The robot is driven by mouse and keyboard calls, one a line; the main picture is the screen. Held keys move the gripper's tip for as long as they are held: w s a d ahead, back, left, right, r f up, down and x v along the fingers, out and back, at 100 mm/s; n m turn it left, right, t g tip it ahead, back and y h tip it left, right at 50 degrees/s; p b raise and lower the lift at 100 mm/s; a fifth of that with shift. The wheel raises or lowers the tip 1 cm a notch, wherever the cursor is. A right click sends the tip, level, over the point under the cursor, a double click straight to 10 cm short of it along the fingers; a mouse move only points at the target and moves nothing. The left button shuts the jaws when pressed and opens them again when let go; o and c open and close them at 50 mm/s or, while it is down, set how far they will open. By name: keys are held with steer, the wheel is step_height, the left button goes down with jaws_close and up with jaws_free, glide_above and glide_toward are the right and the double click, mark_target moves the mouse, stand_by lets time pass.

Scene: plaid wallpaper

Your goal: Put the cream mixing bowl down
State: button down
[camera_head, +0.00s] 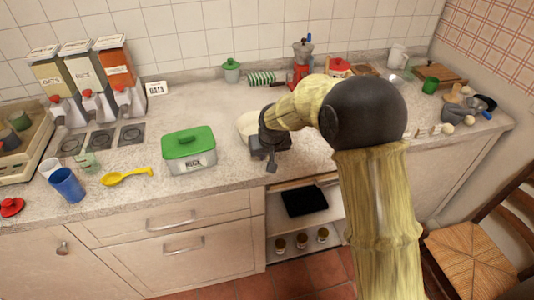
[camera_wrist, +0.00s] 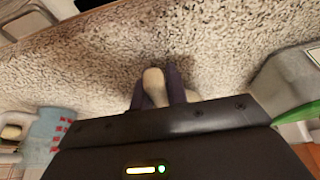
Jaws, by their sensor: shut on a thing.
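The cream mixing bowl (camera_head: 247,123) shows in the head view at the middle of the speckled counter, partly hidden behind my gripper and arm. In the wrist view only a narrow cream part (camera_wrist: 154,82) shows between the fingers. My gripper (camera_wrist: 158,80) is shut on this part, one dark finger on each side. In the head view my gripper (camera_head: 267,158) is over the counter's front part. I cannot tell whether the bowl touches the counter (camera_head: 205,95).
A tub with a green lid (camera_head: 190,152) stands just left of my gripper. A yellow spoon (camera_head: 127,177) and a blue cup (camera_head: 67,185) lie farther left. Counter behind the tub is clear. An open shelf (camera_head: 305,222) is below.

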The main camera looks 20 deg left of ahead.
steer(key=shift+f, duration=0.1)
steer(key=c, duration=1.4)
jaws_free()
steer(key=v, duration=1.2)
steer(key=shift+w, duration=0.1)
